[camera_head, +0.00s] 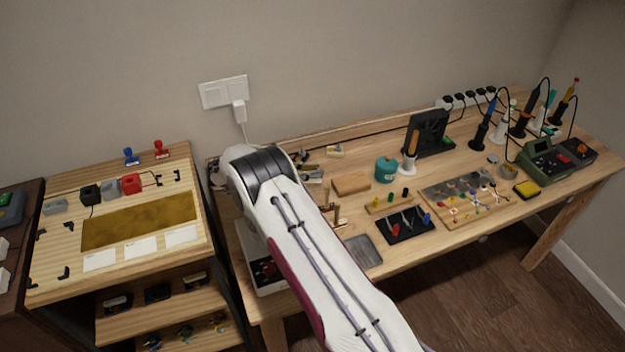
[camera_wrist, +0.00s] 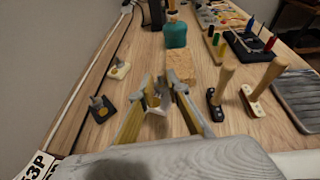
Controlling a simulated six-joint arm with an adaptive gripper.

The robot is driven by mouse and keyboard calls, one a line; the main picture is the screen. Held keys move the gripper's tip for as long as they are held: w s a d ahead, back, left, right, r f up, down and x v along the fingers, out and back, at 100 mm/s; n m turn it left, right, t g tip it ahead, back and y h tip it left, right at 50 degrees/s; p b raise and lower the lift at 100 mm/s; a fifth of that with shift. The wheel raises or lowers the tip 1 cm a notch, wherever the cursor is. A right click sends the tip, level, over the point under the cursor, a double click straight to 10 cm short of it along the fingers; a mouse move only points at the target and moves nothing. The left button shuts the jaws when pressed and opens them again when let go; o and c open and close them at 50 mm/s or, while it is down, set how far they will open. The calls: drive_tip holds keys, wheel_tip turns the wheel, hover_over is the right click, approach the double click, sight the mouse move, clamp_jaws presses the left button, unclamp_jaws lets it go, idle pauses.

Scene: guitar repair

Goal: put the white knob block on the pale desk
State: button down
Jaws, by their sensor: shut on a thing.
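In the wrist view my gripper (camera_wrist: 160,88) is shut on a small white block (camera_wrist: 157,99), low between the fingertips. The fingers hide much of it, so I cannot tell its full shape or whether it touches the wood below. Another white block with a knob (camera_wrist: 120,69) lies apart, towards the wall; it also shows in the head view (camera_head: 335,152). A pale wooden bench (camera_head: 345,215) stands at right, and my gripper is over its left part. A separate pale wooden desk (camera_head: 60,270) stands at left. My arm hides the gripper in the head view.
A black knob block (camera_wrist: 101,109) lies left of my gripper. A brown block (camera_wrist: 181,66) and teal bottle (camera_wrist: 175,33) stand ahead. Two wooden-handled tools (camera_wrist: 222,82) (camera_wrist: 263,85) stand at right. The left desk holds a gold mat (camera_head: 140,221) and white cards.

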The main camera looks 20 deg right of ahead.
sight(313, 180)
drive_tip(key=shift+f, duration=0.1)
drive_tip(key=shift+f, duration=1.75)
drive_tip(key=shift+f, duration=0.15)
drive_tip(key=c, duration=2)
unclamp_jaws()
drive_tip(key=shift+o, duration=0.2)
drive_tip(key=v, duration=1.2)
